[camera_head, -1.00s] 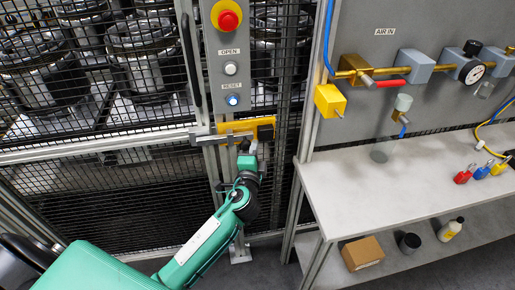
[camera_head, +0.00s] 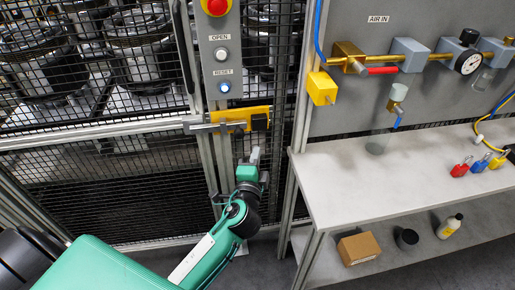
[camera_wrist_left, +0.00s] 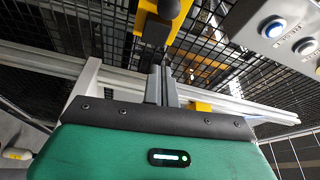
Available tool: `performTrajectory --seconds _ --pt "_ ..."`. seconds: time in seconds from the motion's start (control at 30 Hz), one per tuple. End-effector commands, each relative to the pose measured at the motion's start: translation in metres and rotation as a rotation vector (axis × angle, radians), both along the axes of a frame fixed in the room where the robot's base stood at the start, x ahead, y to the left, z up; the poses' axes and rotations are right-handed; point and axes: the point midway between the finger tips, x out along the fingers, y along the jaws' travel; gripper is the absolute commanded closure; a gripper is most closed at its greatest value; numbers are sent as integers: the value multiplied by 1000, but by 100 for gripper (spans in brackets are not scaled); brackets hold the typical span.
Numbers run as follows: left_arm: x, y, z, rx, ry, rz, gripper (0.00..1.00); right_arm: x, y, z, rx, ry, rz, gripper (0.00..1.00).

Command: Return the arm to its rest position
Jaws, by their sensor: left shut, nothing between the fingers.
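My left arm, green and black, comes in from the lower left in the head view. Its left gripper (camera_head: 255,156) is in front of the mesh fence, just below the yellow latch (camera_head: 241,119) on the grey gate bar. The gripper is shut and empty, and a gap shows between it and the latch. In the left wrist view the two grey fingers (camera_wrist_left: 161,84) are together, pointing at the mesh. The yellow and black latch part (camera_wrist_left: 157,22) is ahead of them there. My right gripper is not in view.
A control post (camera_head: 220,60) with a red stop button, OPEN and RESET buttons stands above the latch. A grey bench (camera_head: 375,185) is to the right, with padlocks on top and a cardboard box (camera_head: 359,248) on its lower shelf. A gauge and valve panel is behind it.

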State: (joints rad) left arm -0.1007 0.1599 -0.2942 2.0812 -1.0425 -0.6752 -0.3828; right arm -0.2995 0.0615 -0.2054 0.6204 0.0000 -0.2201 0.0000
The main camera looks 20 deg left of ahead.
Motion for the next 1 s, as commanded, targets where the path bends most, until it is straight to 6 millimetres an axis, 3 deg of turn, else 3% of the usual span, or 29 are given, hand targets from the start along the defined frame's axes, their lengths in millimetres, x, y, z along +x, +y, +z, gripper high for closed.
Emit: performTrajectory --seconds 0.3,0.73,0.87,0.97,1.0 --pt "-12 -3 0 0 0 1 100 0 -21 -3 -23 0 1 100" --pt "-11 -3 -5 -4 9 -2 100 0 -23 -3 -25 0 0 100" --pt "-5 -5 -47 -39 82 -20 100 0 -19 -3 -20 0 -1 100" --pt "-1 -8 -110 -101 191 -42 100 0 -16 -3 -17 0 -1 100" --pt "-2 -9 -140 -134 242 -50 100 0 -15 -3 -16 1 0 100"
